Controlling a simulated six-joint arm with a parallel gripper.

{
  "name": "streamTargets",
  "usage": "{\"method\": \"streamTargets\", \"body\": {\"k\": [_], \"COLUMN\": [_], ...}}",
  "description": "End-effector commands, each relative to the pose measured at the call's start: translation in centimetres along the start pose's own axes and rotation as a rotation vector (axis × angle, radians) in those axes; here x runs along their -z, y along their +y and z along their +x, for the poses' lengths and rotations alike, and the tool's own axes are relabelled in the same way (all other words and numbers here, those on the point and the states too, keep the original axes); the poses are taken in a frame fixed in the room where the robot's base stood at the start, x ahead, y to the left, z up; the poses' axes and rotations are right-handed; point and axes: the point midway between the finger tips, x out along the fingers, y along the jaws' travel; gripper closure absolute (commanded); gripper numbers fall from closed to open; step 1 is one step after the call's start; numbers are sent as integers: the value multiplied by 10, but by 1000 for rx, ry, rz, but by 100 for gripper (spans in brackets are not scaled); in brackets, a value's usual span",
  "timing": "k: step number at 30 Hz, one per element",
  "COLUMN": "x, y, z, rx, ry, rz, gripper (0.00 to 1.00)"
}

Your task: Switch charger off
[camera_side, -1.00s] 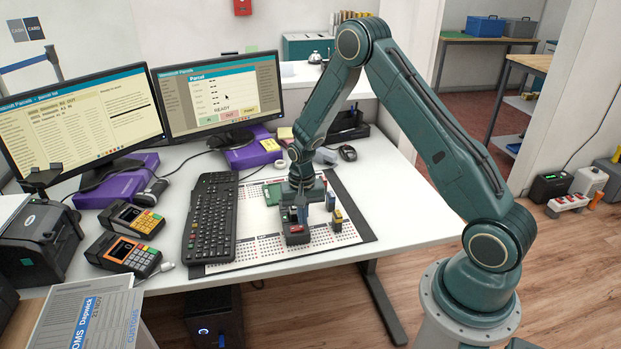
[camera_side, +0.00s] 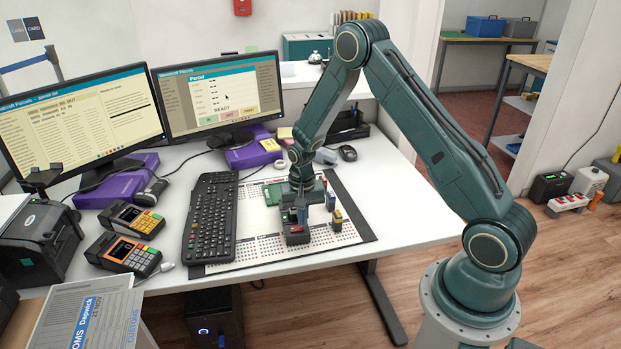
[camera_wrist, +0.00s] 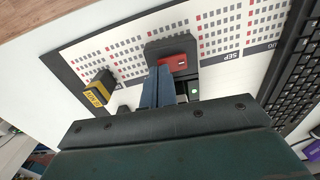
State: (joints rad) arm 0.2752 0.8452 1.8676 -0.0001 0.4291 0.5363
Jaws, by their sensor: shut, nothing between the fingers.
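The charger (camera_side: 297,238) is a dark block on the desk calendar, under my gripper in the side view. The wrist view shows the dark charger (camera_wrist: 158,49) with a red switch (camera_wrist: 178,61) on its top. A small green dot (camera_wrist: 194,92) shows beside the fingers in the wrist view. My gripper (camera_side: 301,221) points down with its fingers shut and empty. In the wrist view my gripper (camera_wrist: 165,72) has its blue fingertips at the switch's near edge and covers part of it. I cannot tell whether they touch it or how the switch is set.
A yellow-and-black block (camera_side: 338,220) stands right of the charger. The keyboard (camera_side: 210,215) lies left of the calendar (camera_side: 262,248). Two card terminals (camera_side: 122,253) and two monitors (camera_side: 225,100) stand farther left and behind. The desk's right front is clear.

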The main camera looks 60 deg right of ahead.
Motion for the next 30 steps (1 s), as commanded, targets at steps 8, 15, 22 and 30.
{"method": "streamTargets", "body": {"k": [8,15,22,30], "x": [0,0,0,0], "y": [0,0,0,0], "z": [2,4,6,8], "rx": [0,0,0,1], "ry": [0,0,0,1], "rz": [0,0,0,0], "gripper": [100,100,100,100]}}
